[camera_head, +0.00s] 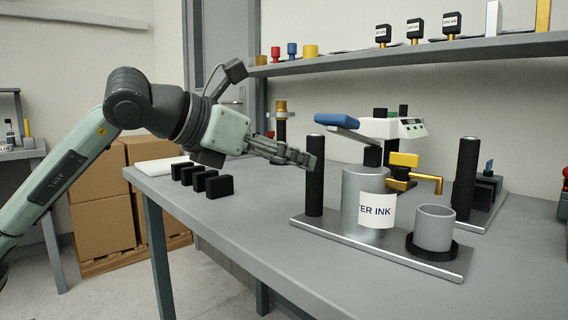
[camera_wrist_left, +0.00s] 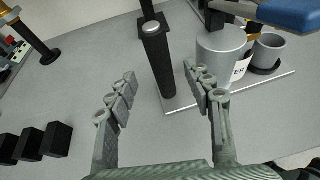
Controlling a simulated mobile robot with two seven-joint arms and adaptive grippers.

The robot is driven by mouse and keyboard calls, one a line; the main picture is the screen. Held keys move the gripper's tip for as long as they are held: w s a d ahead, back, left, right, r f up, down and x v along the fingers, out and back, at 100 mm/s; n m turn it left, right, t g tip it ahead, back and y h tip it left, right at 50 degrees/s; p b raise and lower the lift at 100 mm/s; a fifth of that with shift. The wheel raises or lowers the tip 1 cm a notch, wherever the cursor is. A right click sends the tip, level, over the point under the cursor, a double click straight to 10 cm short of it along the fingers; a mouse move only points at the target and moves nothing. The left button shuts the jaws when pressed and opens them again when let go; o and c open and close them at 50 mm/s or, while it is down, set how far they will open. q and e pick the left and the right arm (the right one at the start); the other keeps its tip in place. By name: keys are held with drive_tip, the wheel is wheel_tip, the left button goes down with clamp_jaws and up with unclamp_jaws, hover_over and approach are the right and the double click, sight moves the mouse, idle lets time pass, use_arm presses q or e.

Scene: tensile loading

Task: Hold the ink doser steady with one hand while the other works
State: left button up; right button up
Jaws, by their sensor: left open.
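The ink doser has a silver cylinder (camera_head: 362,190) with a white label ending in "TER INK", a blue lever (camera_head: 337,121) on top and a yellow tap (camera_head: 425,182). An upright black post (camera_head: 315,195) stands at the left end of its base plate (camera_head: 390,257). A grey cup (camera_head: 434,228) sits in a black ring below the tap. My left gripper (camera_head: 300,158) is open at the upper part of this post. In the left wrist view the post (camera_wrist_left: 158,60) shows between the open fingers (camera_wrist_left: 166,80); I cannot tell whether they touch it. My right gripper is not in view.
Several black blocks (camera_head: 219,187) stand at the table's left side near a white slab (camera_head: 160,166). Another black post (camera_head: 466,178) with a fixture stands at the right. A shelf (camera_head: 420,52) with small items runs above the back. The front left table surface is clear.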

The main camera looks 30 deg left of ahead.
sight(316, 167)
use_arm(q)
drive_tip(key=x, duration=0.7)
drive_tip(key=shift+w+p, duration=0.1)
drive_tip(key=shift+p, duration=0.2)
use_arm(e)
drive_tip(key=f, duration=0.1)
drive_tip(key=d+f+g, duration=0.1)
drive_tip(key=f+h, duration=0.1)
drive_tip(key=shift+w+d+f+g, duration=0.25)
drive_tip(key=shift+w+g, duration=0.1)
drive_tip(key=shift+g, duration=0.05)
use_arm(q)
clamp_jaws()
